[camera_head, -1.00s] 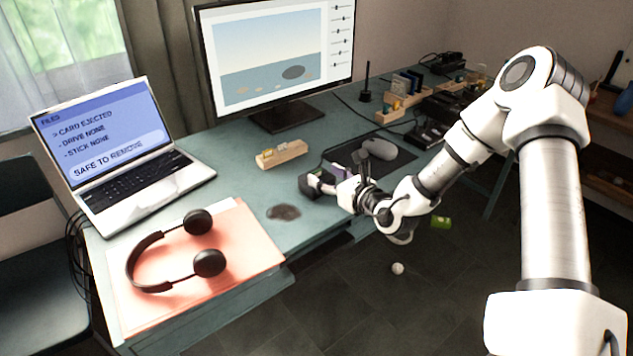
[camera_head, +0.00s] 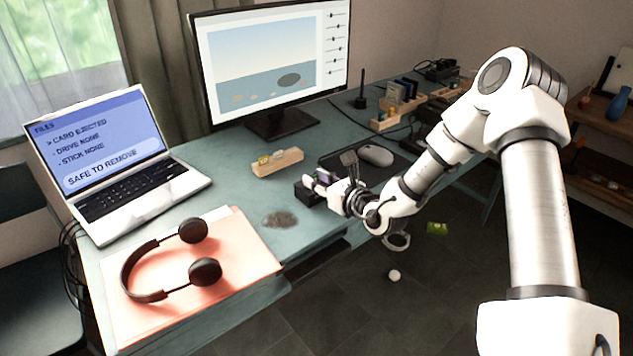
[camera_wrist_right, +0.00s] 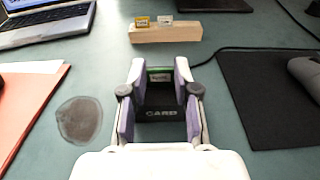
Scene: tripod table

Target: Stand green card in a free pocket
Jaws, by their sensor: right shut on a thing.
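The green card (camera_wrist_right: 160,74) shows between the fingertips of my right gripper (camera_wrist_right: 160,72) in the right wrist view. My right gripper (camera_head: 322,179) is shut on it, at a black card reader (camera_wrist_right: 160,104) marked CARD. The reader (camera_head: 306,193) also shows in the head view, partly hidden by the gripper. I cannot tell whether the card is still in the reader's slot. A wooden block with pockets (camera_head: 277,167) stands behind the reader on the desk. It holds a yellow card (camera_wrist_right: 143,21) and a pale card (camera_wrist_right: 165,19), upright towards its left and middle. My left gripper is not in view.
A laptop (camera_head: 130,190) stands at the left, headphones (camera_head: 142,296) lie on a red folder (camera_head: 245,262), and a monitor (camera_head: 270,65) stands behind. A mouse (camera_head: 376,155) is on a dark mat (camera_head: 335,163). A dark stain (camera_wrist_right: 79,120) marks the desk. Bare desk lies between reader and block.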

